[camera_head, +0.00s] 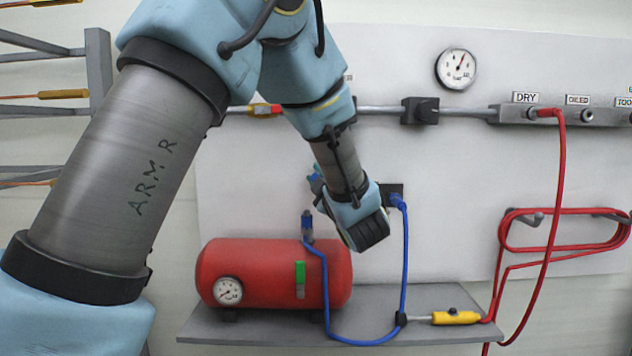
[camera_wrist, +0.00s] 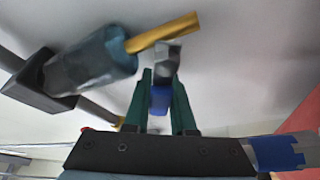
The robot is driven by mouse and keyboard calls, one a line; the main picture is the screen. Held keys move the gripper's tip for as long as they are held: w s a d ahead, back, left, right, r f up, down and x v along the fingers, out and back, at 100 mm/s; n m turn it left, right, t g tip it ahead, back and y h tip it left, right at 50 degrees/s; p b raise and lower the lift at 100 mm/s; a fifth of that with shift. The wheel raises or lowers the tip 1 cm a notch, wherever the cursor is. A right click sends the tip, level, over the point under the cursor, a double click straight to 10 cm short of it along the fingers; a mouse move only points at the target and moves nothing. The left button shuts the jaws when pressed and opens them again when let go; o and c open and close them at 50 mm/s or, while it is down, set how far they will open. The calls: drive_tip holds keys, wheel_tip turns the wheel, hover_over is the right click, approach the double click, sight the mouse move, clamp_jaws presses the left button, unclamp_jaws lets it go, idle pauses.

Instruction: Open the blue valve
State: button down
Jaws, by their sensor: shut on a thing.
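The blue valve handle (camera_wrist: 159,99) shows in the wrist view as a small blue piece between the two green fingers of my gripper (camera_wrist: 161,80). My gripper is shut on it. A grey metal piece (camera_wrist: 168,58) sits just beyond the fingertips. In the head view my wrist hangs in front of the white panel, above and right of the red tank. A small blue-green bit (camera_head: 315,180) shows left of my wrist; I cannot tell whether it is valve or finger. My arm hides most of the valve there.
The red tank (camera_head: 250,272) with a gauge rests on a grey shelf (camera_head: 260,325). A blue hose (camera_head: 405,260) loops down beside my wrist to the shelf. A pipe (camera_head: 380,109) crosses the panel. A teal cylinder with a brass rod (camera_wrist: 165,31) lies close to my fingers.

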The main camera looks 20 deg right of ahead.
drive_tip(key=c, duration=0.7)
unclamp_jaws()
drive_tip(key=shift+c, duration=0.2)
drive_tip(key=shift+n+p, duration=0.3)
drive_tip(key=shift+p, duration=0.05)
